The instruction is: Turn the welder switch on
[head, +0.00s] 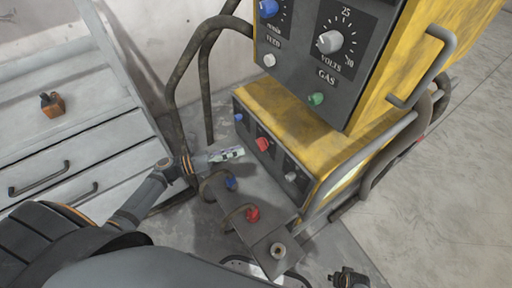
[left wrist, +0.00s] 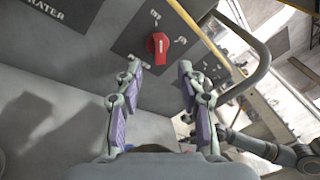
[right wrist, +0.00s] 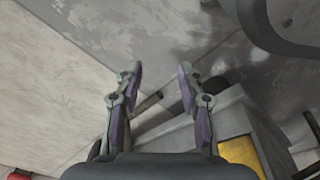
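The welder (head: 400,60) is a yellow machine with dark front panels at the upper right of the head view. Its lower panel carries a red rotary switch (head: 263,143) between a blue knob (head: 238,117) and a grey knob (head: 291,177). My left gripper (head: 234,153) is just left of the red switch. In the left wrist view the red switch (left wrist: 158,47) lies ahead, between and beyond the two open fingertips (left wrist: 160,68), with a gap. My right gripper (right wrist: 160,70) is open and empty, with bare floor ahead of it in the right wrist view.
The upper panel has a VOLTS dial (head: 329,42) and a green GAS knob (head: 316,99). Thick hoses (head: 180,75) loop left of the welder. Blue (head: 231,183) and red (head: 252,214) connectors sit in front. A drawer cabinet (head: 60,150) stands left. Floor at right is clear.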

